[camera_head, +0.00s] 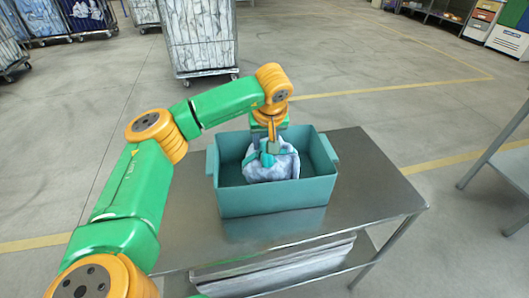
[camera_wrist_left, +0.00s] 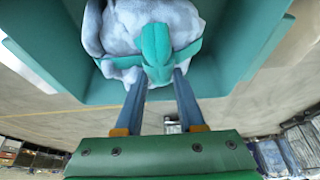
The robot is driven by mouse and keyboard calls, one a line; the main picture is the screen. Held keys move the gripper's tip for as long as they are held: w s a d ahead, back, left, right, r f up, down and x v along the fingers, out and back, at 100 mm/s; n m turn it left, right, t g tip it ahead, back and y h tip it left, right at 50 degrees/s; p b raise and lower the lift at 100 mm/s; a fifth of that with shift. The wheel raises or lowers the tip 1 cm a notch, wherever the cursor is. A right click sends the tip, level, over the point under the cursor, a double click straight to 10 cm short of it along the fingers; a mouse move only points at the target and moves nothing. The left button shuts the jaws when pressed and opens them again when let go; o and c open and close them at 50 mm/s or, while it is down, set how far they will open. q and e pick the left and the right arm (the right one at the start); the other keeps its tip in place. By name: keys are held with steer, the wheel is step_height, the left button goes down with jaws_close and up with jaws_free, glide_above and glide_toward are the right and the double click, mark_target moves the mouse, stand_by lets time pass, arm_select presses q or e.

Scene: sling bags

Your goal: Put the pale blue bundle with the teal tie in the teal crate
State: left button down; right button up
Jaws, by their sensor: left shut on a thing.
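The pale blue bundle (camera_head: 270,164) with the teal tie is inside the walls of the teal crate (camera_head: 275,197). The crate stands on a metal table. My left gripper (camera_head: 269,148) reaches down into the crate from above and is shut on the bundle at its teal tie. In the left wrist view, the teal tie (camera_wrist_left: 157,48) lies between the two fingers, with the pale blue cloth (camera_wrist_left: 120,25) behind it. Whether the bundle touches the crate floor, I cannot tell. My right gripper is not in view.
The metal table (camera_head: 365,185) has bare top to the right of the crate. Its lower shelf holds folded grey cloth (camera_head: 275,267). A tall wheeled cage of linen (camera_head: 200,35) stands behind on the floor. Another metal table edge (camera_head: 510,160) is at the right.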

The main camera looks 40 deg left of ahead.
arm_select(q)
step_height(320, 180, down, 3)
steer(key=shift+r, duration=0.1)
steer(key=shift+f, duration=0.5)
steer(key=c, duration=0.5)
jaws_free()
steer(key=shift+r, duration=0.15)
steer(key=shift+s+d+r, duration=0.1)
steer(key=shift+d+r, duration=0.05)
steer(key=shift+r, duration=0.2)
steer(key=v, duration=1.1)
